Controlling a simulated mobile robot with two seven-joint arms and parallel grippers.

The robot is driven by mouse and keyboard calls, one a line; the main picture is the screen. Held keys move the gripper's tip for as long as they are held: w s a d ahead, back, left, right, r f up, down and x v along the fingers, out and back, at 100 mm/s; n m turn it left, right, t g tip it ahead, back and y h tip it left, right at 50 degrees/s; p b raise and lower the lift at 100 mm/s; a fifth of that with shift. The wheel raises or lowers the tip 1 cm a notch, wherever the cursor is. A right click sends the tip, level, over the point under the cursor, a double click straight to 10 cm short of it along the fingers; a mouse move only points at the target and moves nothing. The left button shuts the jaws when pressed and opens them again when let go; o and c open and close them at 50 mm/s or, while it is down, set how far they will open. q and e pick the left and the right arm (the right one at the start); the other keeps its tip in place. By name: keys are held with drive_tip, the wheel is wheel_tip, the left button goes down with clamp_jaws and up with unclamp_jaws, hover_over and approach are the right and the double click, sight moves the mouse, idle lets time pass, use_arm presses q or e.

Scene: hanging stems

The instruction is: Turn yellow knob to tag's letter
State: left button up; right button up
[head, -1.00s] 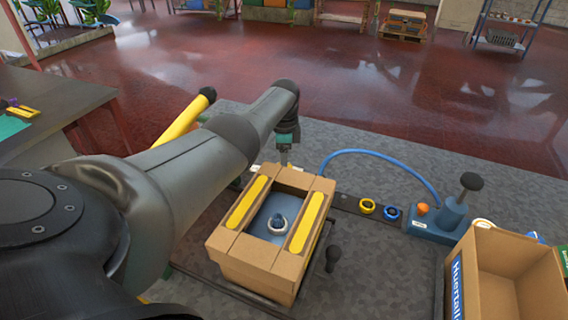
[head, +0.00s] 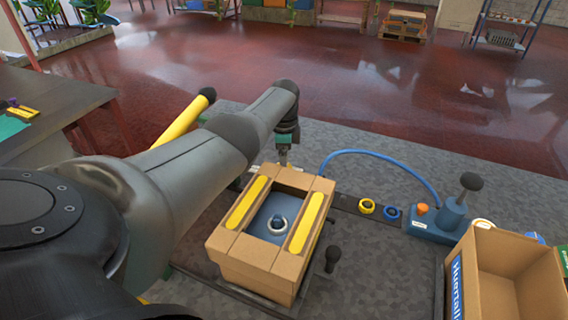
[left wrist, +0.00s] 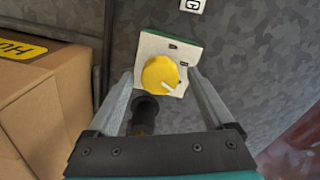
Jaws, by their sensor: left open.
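The yellow knob (left wrist: 160,75) shows in the left wrist view on a pale plate (left wrist: 150,44) with a green edge. A white pointer mark on the knob points to the lower right of that picture. In the head view my left gripper (head: 284,158) points down behind the cardboard box, and the knob cannot be made out. My right gripper is not in view.
A cardboard box (head: 235,247) with yellow strips stands close to my left gripper. A dark round-ended post (left wrist: 145,108) is just below the knob. A blue hose (head: 385,156), small rings, a blue lever device (head: 440,222) and an open carton (head: 510,250) are to the right.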

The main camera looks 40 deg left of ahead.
use_arm(q)
drive_tip(key=shift+r, duration=0.15)
drive_tip(key=shift+r+p, duration=0.35)
wheel_tip(320, 180, up, 5)
drive_tip(key=shift+f+p, duration=0.2)
drive_tip(key=shift+p, duration=0.9)
wheel_tip(320, 180, up, 10)
drive_tip(key=p, duration=0.1)
drive_tip(key=shift+f, duration=0.15)
